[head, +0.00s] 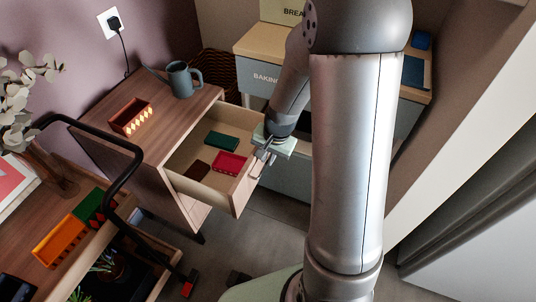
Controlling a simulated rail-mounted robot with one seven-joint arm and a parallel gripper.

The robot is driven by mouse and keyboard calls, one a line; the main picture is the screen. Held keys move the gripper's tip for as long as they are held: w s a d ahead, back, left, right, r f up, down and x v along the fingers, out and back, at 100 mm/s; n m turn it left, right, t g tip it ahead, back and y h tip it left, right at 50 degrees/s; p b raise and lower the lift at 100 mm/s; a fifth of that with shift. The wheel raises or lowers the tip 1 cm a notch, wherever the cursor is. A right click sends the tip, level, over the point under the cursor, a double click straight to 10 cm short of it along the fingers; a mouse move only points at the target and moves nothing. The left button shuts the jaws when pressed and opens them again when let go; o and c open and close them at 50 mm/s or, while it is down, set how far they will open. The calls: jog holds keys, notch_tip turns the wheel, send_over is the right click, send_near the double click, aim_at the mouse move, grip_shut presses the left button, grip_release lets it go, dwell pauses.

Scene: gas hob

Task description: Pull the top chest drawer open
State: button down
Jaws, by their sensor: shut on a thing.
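The wooden chest (196,104) stands at the left of centre against the wall. Its top drawer (240,188) is pulled well out, and its inside shows from above. Inside the drawer lie a green box (222,142), a red tray (229,163) and a dark brown block (196,170). My gripper (262,158) is at the outer side of the drawer's front panel, near its upper edge, shut on the drawer's handle. The handle itself is mostly hidden by the fingers.
A grey-blue watering can (181,79) and a brown crate with yellow-white markings (131,118) stand on the chest top. Behind is a cabinet labelled "BAKING" (258,77). A black curved rail (131,170) and a low table with orange (60,240) and green bins are at left.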

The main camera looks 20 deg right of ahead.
jog(key=c, duration=1.5)
grip_release()
jog(key=shift+c, duration=0.2)
notch_tip(320, 180, up, 17)
jog(key=s+d+p, duration=0.2)
jog(key=p, duration=0.1)
jog(key=shift+d, duration=0.2)
jog(key=shift+s, duration=0.1)
jog(key=s+a+r+n+p, duration=0.3)
jog(key=s+r+n+p, duration=0.1)
jog(key=s, duration=0.4)
jog(key=s+a+r+n+g+h+p, duration=0.1)
jog(key=s+a+r+n+p, duration=0.2)
jog(key=s+r+p, duration=0.4)
jog(key=shift+s+n, duration=0.45)
jog(key=shift+n, duration=0.45)
